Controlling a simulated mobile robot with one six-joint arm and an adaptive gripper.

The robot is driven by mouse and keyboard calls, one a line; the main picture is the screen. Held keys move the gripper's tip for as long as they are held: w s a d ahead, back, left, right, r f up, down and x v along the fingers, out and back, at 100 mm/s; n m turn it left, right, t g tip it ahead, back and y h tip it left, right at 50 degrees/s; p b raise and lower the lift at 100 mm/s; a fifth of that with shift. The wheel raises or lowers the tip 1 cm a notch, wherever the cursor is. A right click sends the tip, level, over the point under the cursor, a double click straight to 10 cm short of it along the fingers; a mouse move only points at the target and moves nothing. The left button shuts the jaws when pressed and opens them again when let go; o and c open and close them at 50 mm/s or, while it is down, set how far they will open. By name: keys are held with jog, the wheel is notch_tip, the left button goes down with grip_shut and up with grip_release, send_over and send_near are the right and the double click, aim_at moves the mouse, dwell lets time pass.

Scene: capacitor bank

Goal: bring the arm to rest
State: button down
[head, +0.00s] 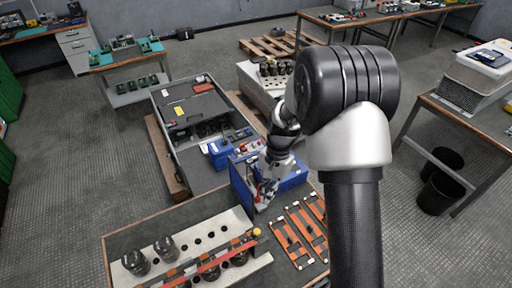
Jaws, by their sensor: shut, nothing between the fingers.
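My arm rises from the bottom right of the head view and bends at a large dark joint. Its end reaches down and left toward a blue box (240,186) at the bench's back edge. My gripper (264,200) is small in the picture, pointing down in front of the blue box. Its fingers are shut with nothing between them. I cannot tell whether the fingertips touch the box.
The near bench (125,240) bears a pale perforated plate (215,232) with dark cylinders and a red bar. Orange-brown frames (290,240) lie to its right. An open grey cabinet (203,120) lies behind. Another bench (470,115) and black bins (440,188) stand at right.

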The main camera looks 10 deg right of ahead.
jog(key=s+r+n+t+h+b, duration=0.15)
jog(key=s+r, duration=0.25)
jog(key=r, duration=0.4)
jog(key=s+r+n+t+y, duration=0.1)
jog(key=s+r+n+t, duration=0.2)
jog(key=r, duration=0.4)
jog(key=s+r+n+t+b, duration=0.1)
jog(key=s+r+n, duration=0.1)
jog(key=s, duration=0.6)
jog(key=s+r+n+t+h+b, duration=0.1)
jog(key=s+r+n, duration=0.1)
jog(key=s, duration=0.5)
jog(key=shift+s+d+r, duration=0.25)
jog(key=shift+s+r, duration=0.1)
jog(key=shift+r, duration=0.15)
jog(key=shift+n+h, duration=0.25)
